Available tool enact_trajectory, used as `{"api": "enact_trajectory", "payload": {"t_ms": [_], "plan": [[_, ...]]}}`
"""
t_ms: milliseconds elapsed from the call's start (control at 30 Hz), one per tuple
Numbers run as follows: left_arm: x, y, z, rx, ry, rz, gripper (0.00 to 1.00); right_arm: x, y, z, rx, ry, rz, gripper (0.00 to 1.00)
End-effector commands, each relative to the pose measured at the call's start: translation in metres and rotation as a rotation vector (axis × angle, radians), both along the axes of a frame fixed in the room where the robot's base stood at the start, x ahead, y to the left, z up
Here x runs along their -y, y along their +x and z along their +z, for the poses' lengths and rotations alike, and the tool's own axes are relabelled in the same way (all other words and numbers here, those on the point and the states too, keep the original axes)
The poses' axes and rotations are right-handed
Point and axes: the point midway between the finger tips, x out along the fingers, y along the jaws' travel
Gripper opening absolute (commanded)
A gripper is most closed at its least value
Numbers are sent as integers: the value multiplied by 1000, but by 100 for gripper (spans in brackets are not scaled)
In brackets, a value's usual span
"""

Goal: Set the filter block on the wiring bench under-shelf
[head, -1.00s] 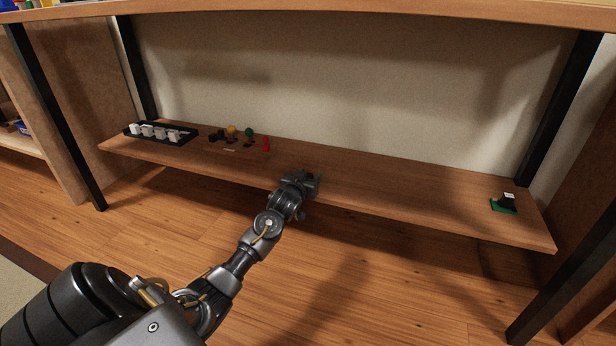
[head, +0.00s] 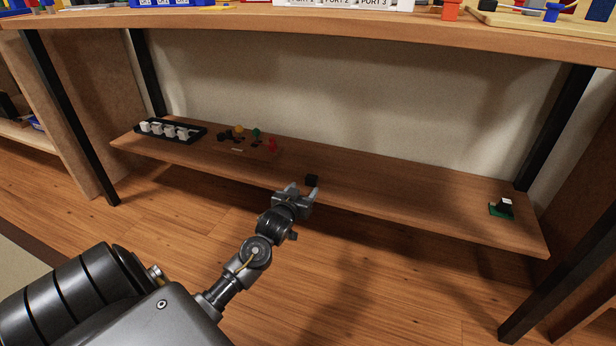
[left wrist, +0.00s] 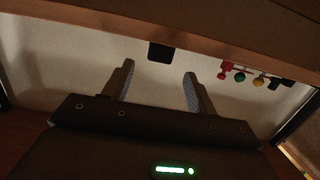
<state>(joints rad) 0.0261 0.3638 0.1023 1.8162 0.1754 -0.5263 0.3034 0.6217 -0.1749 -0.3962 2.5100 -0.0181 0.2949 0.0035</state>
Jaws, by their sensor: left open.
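A small black block (head: 312,180), which looks like the filter block, sits on the wiring bench under-shelf (head: 400,196) near its front edge, around the middle of its length. My left gripper (head: 299,191) is open and empty, just in front of the block and the shelf edge. In the left wrist view the black block (left wrist: 161,52) shows beyond the two spread fingers (left wrist: 159,72), in line with the gap between them and apart from them. My right gripper is not in view.
A black tray with white pieces (head: 172,131) stands at the shelf's left end. Small coloured parts (head: 256,136) lie beside it. A green and black piece (head: 502,207) is at the right end. The bench top (head: 330,24) overhangs the shelf.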

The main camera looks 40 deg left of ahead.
Motion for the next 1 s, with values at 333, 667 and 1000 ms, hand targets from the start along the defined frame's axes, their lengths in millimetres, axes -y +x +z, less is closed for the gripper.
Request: {"api": "enact_trajectory", "payload": {"t_ms": [333,667,1000], "plan": [[6,-18,3,0,0,0,58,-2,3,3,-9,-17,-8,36],[46,1,42,116,3,-75,58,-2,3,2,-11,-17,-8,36],[251,-25,312,898,39,-432,58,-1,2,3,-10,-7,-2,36]]}}
